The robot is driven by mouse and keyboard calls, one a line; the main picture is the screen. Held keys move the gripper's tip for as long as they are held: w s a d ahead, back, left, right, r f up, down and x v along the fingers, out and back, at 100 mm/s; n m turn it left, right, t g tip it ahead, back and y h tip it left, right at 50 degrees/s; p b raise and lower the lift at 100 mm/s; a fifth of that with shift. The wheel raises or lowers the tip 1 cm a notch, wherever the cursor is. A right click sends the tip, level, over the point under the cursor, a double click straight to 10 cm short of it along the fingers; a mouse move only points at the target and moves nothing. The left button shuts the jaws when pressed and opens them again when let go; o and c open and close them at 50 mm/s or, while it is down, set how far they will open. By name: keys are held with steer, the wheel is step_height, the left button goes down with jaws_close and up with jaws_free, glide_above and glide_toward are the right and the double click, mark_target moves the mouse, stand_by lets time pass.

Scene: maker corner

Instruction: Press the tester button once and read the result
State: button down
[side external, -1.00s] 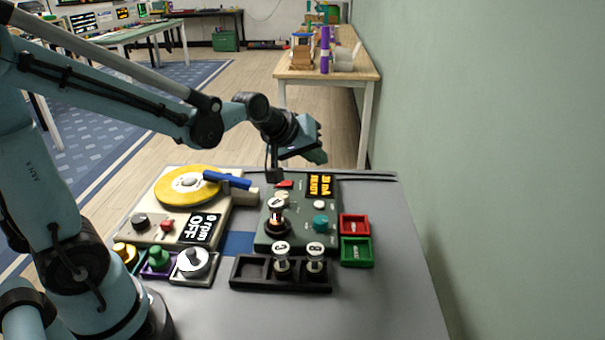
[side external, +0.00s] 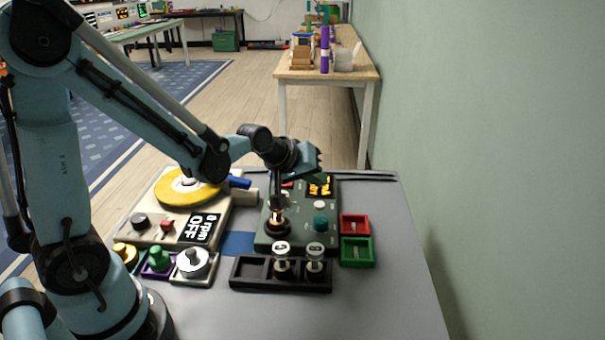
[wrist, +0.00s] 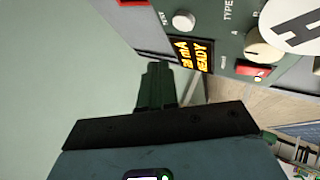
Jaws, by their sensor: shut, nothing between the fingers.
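The dark green tester (side external: 265,241) stands on the grey table with a glowing tube (side external: 277,218) in its socket. Its amber display (side external: 320,187) is partly covered by my gripper in the side view; in the wrist view the display (wrist: 193,54) shows a mA figure, not clearly legible, and READY. A round white button (side external: 320,205) sits on the panel, also visible in the wrist view (wrist: 183,20). A teal knob (side external: 320,222) is nearer. My gripper (side external: 320,179) is shut and empty, above the display end of the tester, apparently clear of the button.
A black rack (side external: 247,272) with two capped tubes stands in front of the tester. Red (side external: 355,222) and green (side external: 357,252) trays lie to its right. A turntable-like device with a yellow disc (side external: 180,188) stands left. The table's front right is clear.

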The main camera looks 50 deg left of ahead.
mark_target(315, 205)
steer(key=shift+f, duration=1.6)
steer(key=shift+f, duration=0.1)
stand_by(0.8)
steer(key=shift+f, duration=0.35)
steer(key=shift+f, duration=0.4)
stand_by(0.7)
steer(key=shift+r, duration=0.85)
steer(key=shift+r, duration=2.5)
